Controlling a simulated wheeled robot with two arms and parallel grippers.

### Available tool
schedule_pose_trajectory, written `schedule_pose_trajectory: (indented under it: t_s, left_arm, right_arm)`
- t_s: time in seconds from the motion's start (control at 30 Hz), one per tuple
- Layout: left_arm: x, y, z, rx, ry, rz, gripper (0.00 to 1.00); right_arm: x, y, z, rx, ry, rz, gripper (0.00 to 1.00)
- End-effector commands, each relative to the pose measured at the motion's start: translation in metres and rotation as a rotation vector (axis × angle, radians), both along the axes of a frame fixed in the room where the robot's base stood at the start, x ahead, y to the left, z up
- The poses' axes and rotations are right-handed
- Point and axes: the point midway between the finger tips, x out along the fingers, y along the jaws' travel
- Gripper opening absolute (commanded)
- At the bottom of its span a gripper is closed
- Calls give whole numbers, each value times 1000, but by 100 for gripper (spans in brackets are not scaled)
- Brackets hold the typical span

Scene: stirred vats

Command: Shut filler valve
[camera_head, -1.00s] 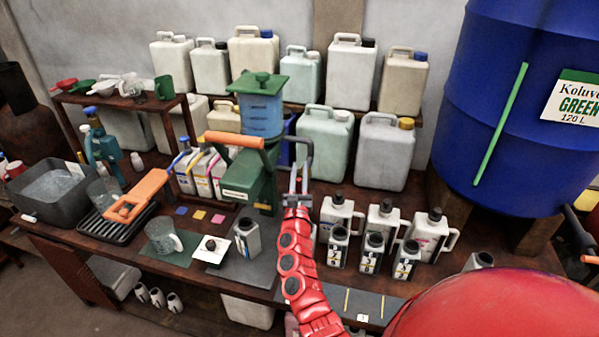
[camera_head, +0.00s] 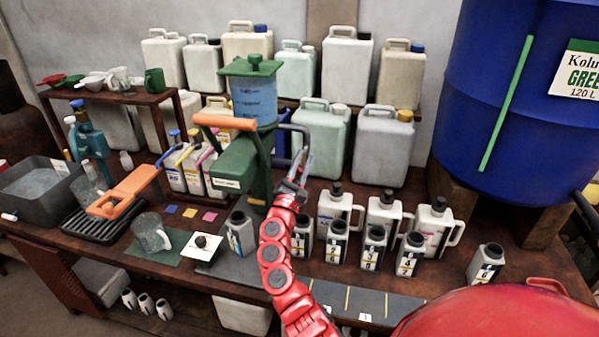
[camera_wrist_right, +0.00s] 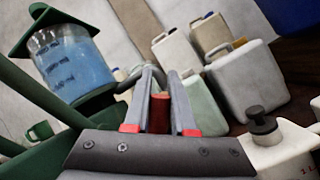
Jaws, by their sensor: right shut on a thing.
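The filler (camera_head: 246,165) is a green stand with a clear tank of blue liquid (camera_head: 254,98) under a green lid. An orange-gripped lever (camera_head: 225,122) crosses its front. A grey bent bar (camera_head: 308,146) runs from its right side down to my right gripper (camera_head: 293,186). In the wrist view my right gripper (camera_wrist_right: 160,112) is shut on a dark red cylindrical handle (camera_wrist_right: 159,110), which shows between its fingers. The tank (camera_wrist_right: 68,62) is at left there. A labelled bottle (camera_head: 241,236) stands on a dark mat in front of the filler. My left gripper is not in view.
Several labelled bottles (camera_head: 337,243) and capped jugs (camera_head: 384,215) stand close right of my arm. Large canisters (camera_head: 383,150) line the back. A blue drum (camera_head: 520,120) stands at right. A glass jug (camera_head: 151,233) and orange-handled tool (camera_head: 125,192) are at left.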

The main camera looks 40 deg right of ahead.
Motion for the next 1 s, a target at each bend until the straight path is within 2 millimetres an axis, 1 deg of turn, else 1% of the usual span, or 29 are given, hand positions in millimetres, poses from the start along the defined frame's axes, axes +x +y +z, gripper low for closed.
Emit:
schedule_pose_trajectory:
  t_s: [0.03, 0.5, 0.7, 1.0]
  left_arm:
    - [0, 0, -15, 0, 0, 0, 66]
    - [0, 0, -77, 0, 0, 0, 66]
    - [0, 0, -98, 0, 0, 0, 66]
    - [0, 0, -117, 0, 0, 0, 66]
  right_arm:
    - [0, 1, -8, 29, -37, 3, 0]
    - [-9, -7, -18, 320, -375, 0, 0]
    - [-11, -10, -22, 432, -503, 0, 0]
    - [-13, -11, -27, 551, -642, -3, 0]
